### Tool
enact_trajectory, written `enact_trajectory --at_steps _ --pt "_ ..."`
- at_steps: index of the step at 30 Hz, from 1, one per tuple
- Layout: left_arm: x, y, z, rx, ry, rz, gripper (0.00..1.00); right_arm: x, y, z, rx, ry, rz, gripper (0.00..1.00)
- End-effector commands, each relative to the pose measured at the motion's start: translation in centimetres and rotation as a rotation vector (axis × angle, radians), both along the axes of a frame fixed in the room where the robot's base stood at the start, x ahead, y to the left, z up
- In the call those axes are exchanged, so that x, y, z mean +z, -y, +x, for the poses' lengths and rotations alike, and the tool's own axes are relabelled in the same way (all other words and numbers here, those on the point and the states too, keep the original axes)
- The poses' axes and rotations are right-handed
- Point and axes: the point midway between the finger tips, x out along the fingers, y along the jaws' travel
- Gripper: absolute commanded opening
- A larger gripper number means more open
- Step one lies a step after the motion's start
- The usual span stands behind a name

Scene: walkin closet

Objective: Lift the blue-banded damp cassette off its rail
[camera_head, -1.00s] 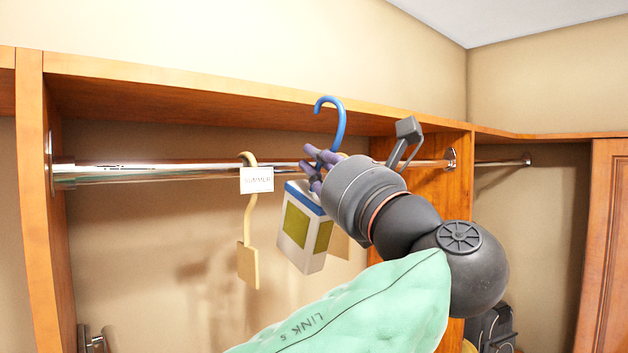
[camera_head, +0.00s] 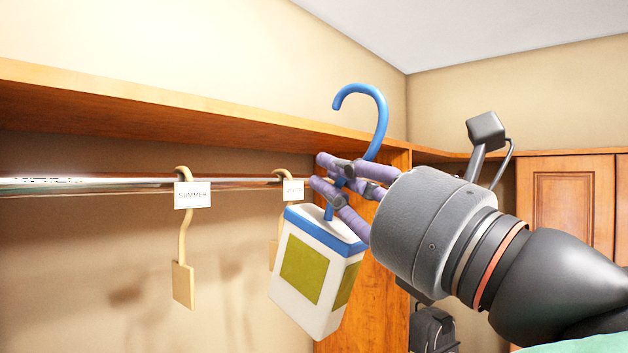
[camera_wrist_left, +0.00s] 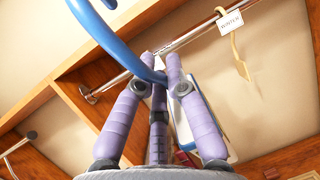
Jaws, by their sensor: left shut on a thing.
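The damp cassette (camera_head: 302,270) is a white box with a blue band round its top, olive panels and a blue hook (camera_head: 380,112). It hangs tilted in the head view, and its hook rises above the rail (camera_head: 100,184), clear of it. My left gripper (camera_head: 335,182) is shut on the hook's stem, just above the box. In the left wrist view the blue hook (camera_wrist_left: 112,42) passes between my purple fingers (camera_wrist_left: 158,82), which hide most of the box. My right gripper is not in view.
Two cream hangers with tags stay on the rail: one marked SUMMER (camera_head: 193,195) and one behind the cassette (camera_head: 292,190). The left wrist view shows a WINTER tag (camera_wrist_left: 230,21). A wooden shelf (camera_head: 150,115) runs above the rail. A wooden upright (camera_head: 375,290) stands behind the cassette.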

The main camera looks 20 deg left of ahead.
Motion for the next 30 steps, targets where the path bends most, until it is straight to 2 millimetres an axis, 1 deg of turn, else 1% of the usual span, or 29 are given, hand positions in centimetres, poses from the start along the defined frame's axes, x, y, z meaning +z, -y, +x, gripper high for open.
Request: enact_trajectory --at_steps 1,9,15,30 --pt "0.3 0.2 -0.1 -0.001 -0.006 -0.015 0.0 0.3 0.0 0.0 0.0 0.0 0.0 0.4" --pt "1.0 1.5 -0.9 -0.003 -0.063 -0.107 0.0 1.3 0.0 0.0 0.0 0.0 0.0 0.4" --pt "1.8 3.0 -1.8 -0.003 -0.129 -0.211 0.0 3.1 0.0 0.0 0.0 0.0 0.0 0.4" --pt "1.9 4.2 -2.4 0.0 -0.186 -0.301 0.0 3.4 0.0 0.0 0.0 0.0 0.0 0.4"
